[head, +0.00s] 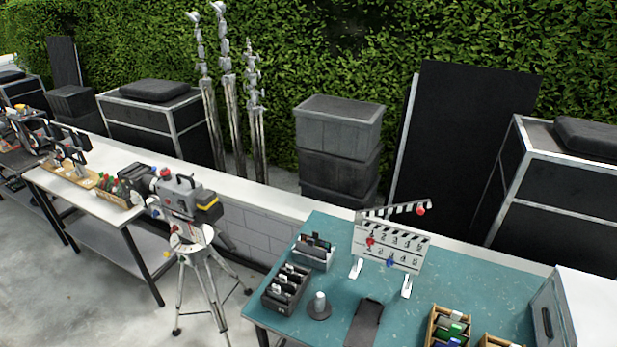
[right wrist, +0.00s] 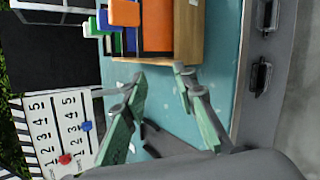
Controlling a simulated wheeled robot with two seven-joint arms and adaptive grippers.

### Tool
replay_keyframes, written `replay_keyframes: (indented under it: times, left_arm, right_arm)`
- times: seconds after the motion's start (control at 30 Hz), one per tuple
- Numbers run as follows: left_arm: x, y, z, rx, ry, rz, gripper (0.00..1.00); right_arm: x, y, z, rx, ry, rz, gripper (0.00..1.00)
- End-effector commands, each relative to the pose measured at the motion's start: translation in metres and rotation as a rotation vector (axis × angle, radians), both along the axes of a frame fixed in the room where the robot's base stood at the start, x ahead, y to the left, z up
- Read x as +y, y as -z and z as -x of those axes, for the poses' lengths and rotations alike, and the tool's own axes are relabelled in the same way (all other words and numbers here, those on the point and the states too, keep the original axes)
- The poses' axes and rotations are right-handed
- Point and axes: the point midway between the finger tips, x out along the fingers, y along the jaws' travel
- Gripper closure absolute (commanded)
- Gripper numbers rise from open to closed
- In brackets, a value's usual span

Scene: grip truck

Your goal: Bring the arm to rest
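My right gripper (right wrist: 160,77) shows in the right wrist view. Its two fingers are spread with a clear gap and nothing between them. A wooden box (right wrist: 190,35) holding orange, blue, green and white items lies just beyond the fingertips. The teal table top (right wrist: 228,65) shows behind and beside the fingers. Neither of my arms shows in the head view, and my left gripper is in neither view.
In the head view, a clapperboard (head: 390,246) stands on the teal table (head: 475,290). Dark card trays (head: 286,290) and a wooden box (head: 447,330) are on it too. A camera on a tripod (head: 190,200) stands left of the table. Open floor lies at lower left.

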Motion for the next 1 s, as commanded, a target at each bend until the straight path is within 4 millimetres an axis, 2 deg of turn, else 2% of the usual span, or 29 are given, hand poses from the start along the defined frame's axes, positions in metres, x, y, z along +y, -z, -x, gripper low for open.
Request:
replay_keyframes:
  times: [0.03, 0.1, 0.2, 0.4, 0.77, 1.0]
  left_arm:
    - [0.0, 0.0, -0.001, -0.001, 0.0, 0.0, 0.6]
    - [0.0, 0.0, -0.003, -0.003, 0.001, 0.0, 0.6]
    - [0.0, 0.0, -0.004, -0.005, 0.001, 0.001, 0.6]
    - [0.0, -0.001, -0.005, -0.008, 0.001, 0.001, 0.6]
    - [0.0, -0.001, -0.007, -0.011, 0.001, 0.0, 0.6]
    - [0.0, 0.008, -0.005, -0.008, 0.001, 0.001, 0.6]
  right_arm:
    - [-0.016, 0.013, 0.031, -0.02, 0.123, -0.159, 0.74]
    - [-0.026, 0.025, 0.063, -0.046, 0.276, -0.349, 0.74]
    - [-0.029, 0.035, 0.097, -0.073, 0.443, -0.545, 0.74]
    - [-0.026, 0.039, 0.144, -0.102, 0.689, -0.808, 0.74]
    - [-0.011, 0.028, 0.198, -0.112, 0.98, -1.082, 0.74]
    - [-0.009, 0.082, 0.186, -0.092, 0.983, -1.077, 0.74]
